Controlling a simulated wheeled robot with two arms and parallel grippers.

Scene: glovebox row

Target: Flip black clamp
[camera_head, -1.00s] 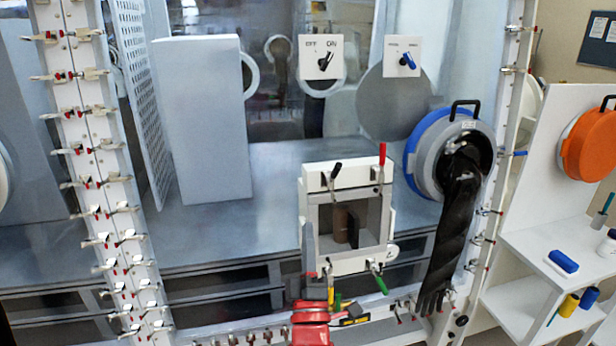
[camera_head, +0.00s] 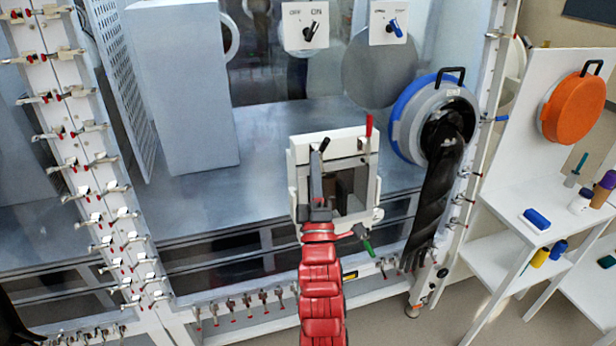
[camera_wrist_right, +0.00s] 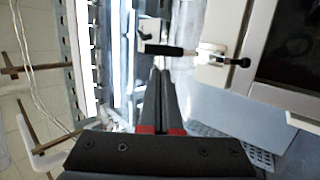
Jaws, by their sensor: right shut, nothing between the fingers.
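The black clamp (camera_head: 324,144) sits at the top left of the white door frame (camera_head: 295,170), its handle pointing up and slightly right. In the right wrist view the black clamp's handle (camera_wrist_right: 165,50) lies crosswise just beyond the fingertips. My right gripper (camera_head: 316,155) is shut and empty, its fingers pointing up in front of the frame's left side, just below the handle. The same fingertips show in the wrist view (camera_wrist_right: 160,73); I cannot tell whether they touch the handle. My left gripper is not in view.
A red-handled clamp (camera_head: 369,125) stands at the frame's top right, and a green-handled one (camera_head: 368,248) at the bottom right. A round blue-rimmed port (camera_head: 402,130) with a hanging black glove (camera_head: 438,205) is to the right. A shelf with bottles (camera_head: 530,180) stands further right.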

